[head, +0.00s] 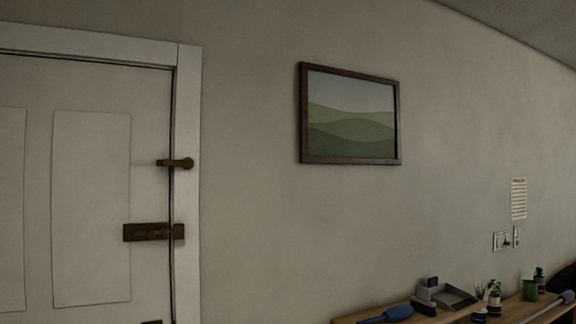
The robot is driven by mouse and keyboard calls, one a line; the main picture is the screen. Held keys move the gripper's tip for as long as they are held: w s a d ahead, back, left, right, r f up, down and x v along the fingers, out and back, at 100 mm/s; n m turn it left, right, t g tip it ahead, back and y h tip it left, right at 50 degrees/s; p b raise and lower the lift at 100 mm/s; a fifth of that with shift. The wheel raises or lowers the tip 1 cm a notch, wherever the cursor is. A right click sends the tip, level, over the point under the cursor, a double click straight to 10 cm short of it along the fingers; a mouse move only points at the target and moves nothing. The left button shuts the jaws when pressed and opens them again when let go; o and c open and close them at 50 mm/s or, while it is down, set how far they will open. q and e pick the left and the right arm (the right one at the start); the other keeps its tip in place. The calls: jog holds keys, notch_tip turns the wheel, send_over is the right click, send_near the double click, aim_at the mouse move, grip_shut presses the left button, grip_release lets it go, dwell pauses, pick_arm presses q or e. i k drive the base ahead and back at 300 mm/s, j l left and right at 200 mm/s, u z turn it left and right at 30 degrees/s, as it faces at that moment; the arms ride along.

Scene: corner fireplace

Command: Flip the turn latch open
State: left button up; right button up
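A white panelled door (92,205) fills the left of the head view, set in a white frame (187,215). A small dark brass turn latch (175,163) sits at the door's right edge. Its round end is on the frame, and its bar lies level, reaching left across the gap onto the door. Below it, a dark brass slide bolt (152,232) spans the same edge. The door looks shut. Neither of my grippers is in view.
A framed landscape picture (350,116) hangs on the wall. At lower right, a wooden shelf (460,316) holds grey trays (452,296), small potted plants (495,290), a green cup (530,290) and a blue-handled item (398,312). The wall between door and picture is bare.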

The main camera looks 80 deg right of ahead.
aim_at(160, 163)
jog(key=z, duration=2.2)
jog(key=i+j+z, duration=0.15)
jog(key=i+j, duration=0.2)
jog(key=i+j+z, duration=0.35)
jog(key=i+j, duration=0.25)
jog(key=j, duration=0.15)
jog(key=i+j+z, duration=0.15)
jog(key=i+j, duration=0.15)
jog(key=j, duration=0.2)
jog(key=i+j+z, duration=0.15)
jog(key=j, duration=0.3)
jog(key=i, duration=0.1)
